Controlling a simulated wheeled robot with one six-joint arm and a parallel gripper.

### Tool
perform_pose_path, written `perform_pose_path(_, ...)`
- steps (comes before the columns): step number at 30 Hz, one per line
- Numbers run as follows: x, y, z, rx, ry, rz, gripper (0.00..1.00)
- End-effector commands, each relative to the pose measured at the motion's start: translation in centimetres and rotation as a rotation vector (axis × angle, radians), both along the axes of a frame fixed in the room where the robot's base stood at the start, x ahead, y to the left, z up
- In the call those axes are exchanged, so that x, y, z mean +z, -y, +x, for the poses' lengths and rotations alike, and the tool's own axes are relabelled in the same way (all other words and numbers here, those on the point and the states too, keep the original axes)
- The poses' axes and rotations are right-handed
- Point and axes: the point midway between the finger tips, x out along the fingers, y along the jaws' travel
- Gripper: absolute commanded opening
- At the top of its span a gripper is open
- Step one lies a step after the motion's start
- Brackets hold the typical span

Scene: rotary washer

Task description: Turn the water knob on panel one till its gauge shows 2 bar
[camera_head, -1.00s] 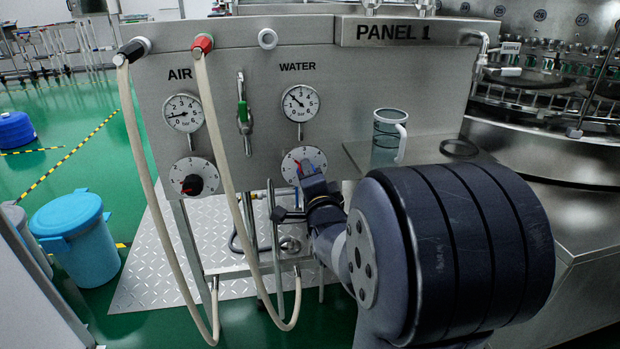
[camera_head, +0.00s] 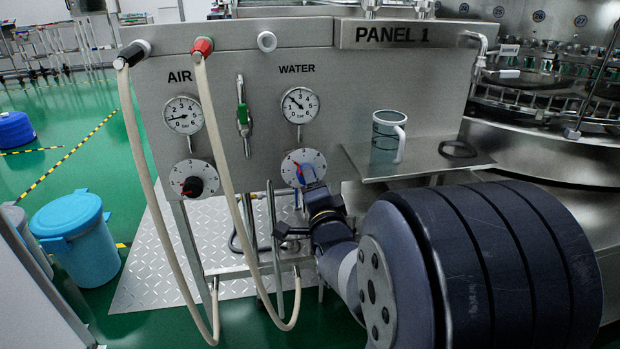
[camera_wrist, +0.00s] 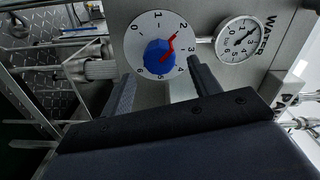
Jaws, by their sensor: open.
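The water knob (camera_wrist: 158,55) is blue with a red pointer on a white numbered dial; the pointer is turned towards the 2. In the head view the knob (camera_head: 303,174) sits below the water gauge (camera_head: 300,105), partly hidden by my gripper (camera_head: 313,184). The gauge needle points to the upper left, seemingly near 2; the exact reading is too small to tell. The gauge also shows sideways in the wrist view (camera_wrist: 238,40). My gripper (camera_wrist: 162,70) is open and empty, its fingers apart below the knob in that view. Contact cannot be judged.
The air gauge (camera_head: 184,115) and air knob (camera_head: 193,180) are to the left on the panel. Pale hoses (camera_head: 232,180) hang in front. A mug (camera_head: 388,137) and a dark ring (camera_head: 458,149) rest on the shelf (camera_head: 425,163) at right, above my arm.

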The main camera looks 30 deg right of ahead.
Motion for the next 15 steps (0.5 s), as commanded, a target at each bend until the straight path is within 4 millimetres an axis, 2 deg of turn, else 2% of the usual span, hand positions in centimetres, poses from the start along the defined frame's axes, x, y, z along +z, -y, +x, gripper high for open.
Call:
perform_pose_path(3, 0.3, -0.7, -2.4, -0.001, 0.000, 0.000, 0.59)
perform_pose_path(7, 0.2, -1.3, -4.5, 0.000, 0.000, -0.001, 0.59)
perform_pose_path(15, 0.1, -1.9, -6.7, 0.000, 0.000, -0.001, 0.59)
